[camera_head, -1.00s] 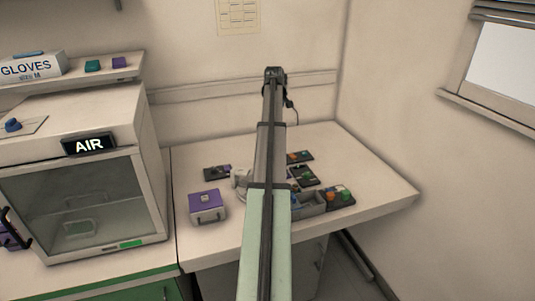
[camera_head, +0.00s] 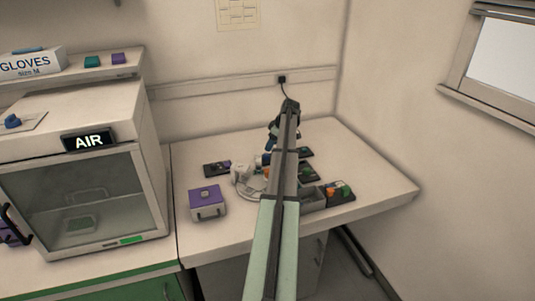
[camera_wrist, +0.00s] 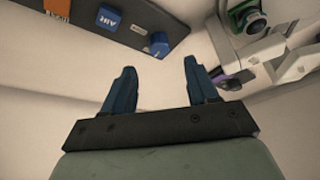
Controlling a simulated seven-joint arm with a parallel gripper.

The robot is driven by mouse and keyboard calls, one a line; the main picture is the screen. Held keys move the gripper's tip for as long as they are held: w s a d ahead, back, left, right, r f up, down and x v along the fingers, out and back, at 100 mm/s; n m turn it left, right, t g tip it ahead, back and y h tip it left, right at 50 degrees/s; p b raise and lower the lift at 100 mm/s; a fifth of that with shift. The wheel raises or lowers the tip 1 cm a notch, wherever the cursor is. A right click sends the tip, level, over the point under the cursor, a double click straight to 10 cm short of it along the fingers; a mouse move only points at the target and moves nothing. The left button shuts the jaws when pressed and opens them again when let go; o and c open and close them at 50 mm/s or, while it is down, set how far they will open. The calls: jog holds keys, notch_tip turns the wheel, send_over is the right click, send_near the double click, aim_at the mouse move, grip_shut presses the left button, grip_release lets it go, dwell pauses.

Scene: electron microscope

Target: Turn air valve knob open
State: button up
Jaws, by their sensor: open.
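In the wrist view, a blue knob (camera_wrist: 159,46) sits near the end of a dark panel, close to a blue plate (camera_wrist: 109,17) lettered AIR that appears upside down. My gripper (camera_wrist: 160,64) is open and empty. Its two dark blue fingers are apart, and the knob appears just beyond the gap between their tips; I see no contact. In the head view, my arm reaches over the table and hides part of the panels there. My gripper's dark blue parts (camera_head: 272,136) show beside the arm's far end; its fingertips are unclear.
A white device (camera_wrist: 276,48) with a green ring and a purple part stands close to the right finger. In the head view, a purple box (camera_head: 207,203) stands left of the arm. A cabinet (camera_head: 85,195) marked AIR, with another blue knob (camera_head: 12,122) on top, stands at left.

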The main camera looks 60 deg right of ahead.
aim_at(266, 154)
jog(key=x, duration=0.6)
jog(key=shift+w+f, duration=0.15)
jog(key=shift+f, duration=0.15)
jog(key=shift+c, duration=0.3)
jog(key=c, duration=1)
